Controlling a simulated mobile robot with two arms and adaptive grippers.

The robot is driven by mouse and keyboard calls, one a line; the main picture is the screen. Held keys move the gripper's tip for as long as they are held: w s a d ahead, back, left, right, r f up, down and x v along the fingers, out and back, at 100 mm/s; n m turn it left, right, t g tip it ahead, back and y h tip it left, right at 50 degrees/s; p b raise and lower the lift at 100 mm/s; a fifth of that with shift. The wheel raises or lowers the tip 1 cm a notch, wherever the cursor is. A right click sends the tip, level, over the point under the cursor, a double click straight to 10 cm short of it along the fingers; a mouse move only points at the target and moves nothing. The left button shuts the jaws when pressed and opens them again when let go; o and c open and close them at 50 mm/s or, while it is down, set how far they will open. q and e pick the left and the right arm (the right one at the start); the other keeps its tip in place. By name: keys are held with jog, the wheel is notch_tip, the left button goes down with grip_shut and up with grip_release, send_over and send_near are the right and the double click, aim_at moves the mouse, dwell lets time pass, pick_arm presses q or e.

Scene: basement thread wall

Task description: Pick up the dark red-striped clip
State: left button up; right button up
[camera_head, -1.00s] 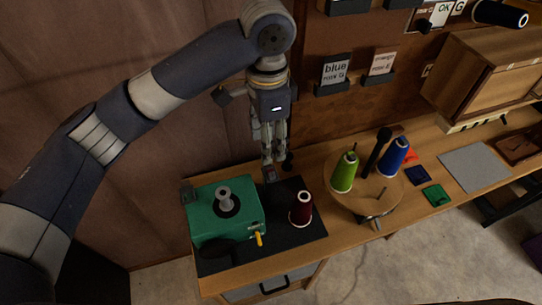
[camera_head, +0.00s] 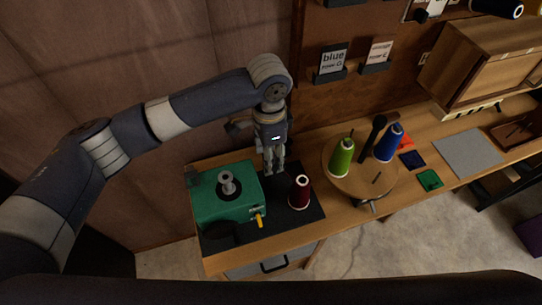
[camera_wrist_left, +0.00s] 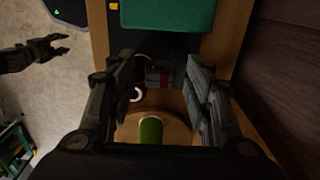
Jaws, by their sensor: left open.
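The clip (camera_wrist_left: 158,79), a small dark piece with a red stripe, shows in the left wrist view between the spread fingers of my left gripper (camera_wrist_left: 160,100), toward their far ends. No finger clearly touches it. In the head view my left gripper (camera_head: 274,168) points down over the dark mat, behind the maroon thread spool, and the clip cannot be made out there. My left gripper is open and empty. My right gripper (camera_wrist_left: 67,44) shows at the left of the wrist view, over the floor, with its fingers apart.
A green machine (camera_head: 225,196) stands left of my left gripper on the dark mat (camera_head: 270,230). The maroon spool (camera_head: 300,192) stands close to its right. A round wooden stand (camera_head: 352,185) holds a green spool (camera_head: 342,158) and a blue spool (camera_head: 389,142). The wall rises behind.

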pick_arm(q)
jog(key=c, duration=0.8)
jog(key=shift+c, duration=0.2)
pick_arm(e)
jog(key=shift+s, duration=1.05)
jog(key=shift+w+f, duration=0.1)
jog(key=shift+w, duration=0.05)
pick_arm(q)
jog(key=shift+r, duration=0.15)
jog(key=shift+d+r+b, duration=0.1)
jog(key=shift+r+b, duration=0.4)
jog(key=shift+r, duration=0.1)
jog(key=s+a+r+b, duration=0.1)
jog(key=s+a+b, duration=0.1)
jog(key=s, duration=0.5)
jog(key=s+a+r+b, duration=0.2)
jog(key=s+a, duration=0.2)
jog(key=s, duration=0.3)
jog(key=shift+s+a+r, duration=0.3)
jog(key=shift+s, duration=0.05)
pick_arm(e)
jog(key=f, duration=0.4)
jog(key=shift+w+f, duration=0.2)
jog(key=shift+f, duration=0.2)
